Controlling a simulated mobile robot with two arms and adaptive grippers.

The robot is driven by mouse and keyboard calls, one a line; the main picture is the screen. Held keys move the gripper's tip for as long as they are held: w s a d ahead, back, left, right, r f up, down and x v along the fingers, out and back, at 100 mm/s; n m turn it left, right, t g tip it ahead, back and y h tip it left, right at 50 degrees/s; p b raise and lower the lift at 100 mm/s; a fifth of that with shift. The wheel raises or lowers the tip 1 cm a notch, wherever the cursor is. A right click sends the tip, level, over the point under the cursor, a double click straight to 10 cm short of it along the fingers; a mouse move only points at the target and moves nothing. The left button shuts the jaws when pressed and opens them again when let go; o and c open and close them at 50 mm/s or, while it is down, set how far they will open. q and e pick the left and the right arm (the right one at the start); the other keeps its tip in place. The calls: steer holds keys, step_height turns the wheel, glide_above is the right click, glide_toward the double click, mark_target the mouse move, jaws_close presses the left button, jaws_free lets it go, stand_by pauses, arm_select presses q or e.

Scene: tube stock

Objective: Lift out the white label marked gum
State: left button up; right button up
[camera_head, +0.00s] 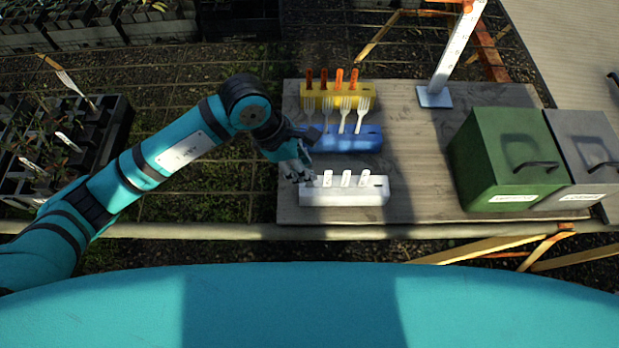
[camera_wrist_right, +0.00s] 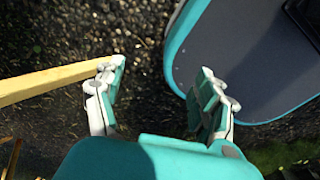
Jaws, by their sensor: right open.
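A white block (camera_head: 345,197) lies at the near left of the wooden table. White labels stand in it in a row: a left one (camera_head: 327,179), a middle one (camera_head: 346,178) and a right one (camera_head: 364,178). Their markings are too small to read, so I cannot tell which says gum. My right gripper (camera_wrist_right: 158,75) is open and empty over dark ground in the right wrist view.
Behind stand a blue block (camera_head: 348,139) with white forks and a yellow block (camera_head: 337,98) with orange-topped pieces. A green bin (camera_head: 500,165) and a grey bin (camera_head: 585,150) stand at right. A post (camera_head: 455,50) rises at the back. Bare table lies between blocks and bins.

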mark_target(310, 184)
arm_select(q)
steer(key=shift+x, duration=1.2)
steer(key=shift+d+f, duration=0.2)
steer(key=shift+f, duration=0.1)
jaws_close()
arm_select(e)
steer(key=shift+s+r, duration=0.45)
steer(key=shift+s, duration=0.2)
